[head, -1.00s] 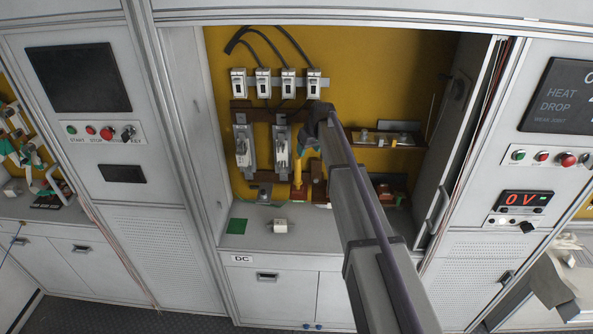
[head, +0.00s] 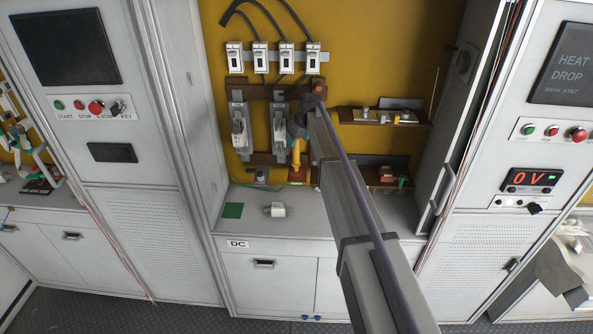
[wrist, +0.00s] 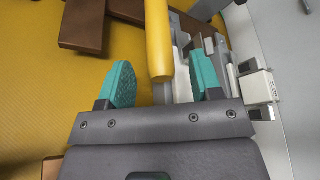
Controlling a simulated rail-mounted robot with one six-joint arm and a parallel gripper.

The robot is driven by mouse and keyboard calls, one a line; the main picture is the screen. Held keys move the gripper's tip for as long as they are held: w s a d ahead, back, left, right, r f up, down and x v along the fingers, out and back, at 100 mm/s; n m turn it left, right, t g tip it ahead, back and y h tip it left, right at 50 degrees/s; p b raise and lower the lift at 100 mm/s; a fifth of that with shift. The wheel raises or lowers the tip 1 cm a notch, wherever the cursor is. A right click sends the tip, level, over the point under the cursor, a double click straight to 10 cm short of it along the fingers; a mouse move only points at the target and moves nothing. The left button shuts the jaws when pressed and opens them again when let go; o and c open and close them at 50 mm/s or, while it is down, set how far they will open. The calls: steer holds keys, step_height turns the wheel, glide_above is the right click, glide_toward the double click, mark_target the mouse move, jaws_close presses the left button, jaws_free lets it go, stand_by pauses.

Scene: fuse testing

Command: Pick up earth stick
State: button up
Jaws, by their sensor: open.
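The earth stick's yellow handle (head: 297,157) stands upright at the back of the open bay in the head view, just right of the second fuse holder. It also shows in the wrist view as a yellow rod (wrist: 158,40) coming in from the top. My gripper (wrist: 162,76) is open and empty, with one teal finger pad on each side of the rod's end. There is a gap between the rod and each pad. I cannot tell whether the rod lies between the pads or beyond them. In the head view my gripper (head: 297,128) is small and partly hidden by my arm.
Two grey-white fuse holders (head: 239,131) stand left of the stick, below a row of several white switches (head: 260,56). Brown shelves (head: 384,116) are at the right. A white block (head: 277,210) and a green square (head: 233,210) lie on the grey bench (head: 250,228).

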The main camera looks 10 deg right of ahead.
mark_target(296, 156)
steer(key=b+x, duration=0.1)
steer(key=x, duration=0.2)
steer(key=shift+w+a+f, duration=0.1)
steer(key=shift+w+f, duration=0.05)
steer(key=shift+r, duration=0.3)
jaws_close()
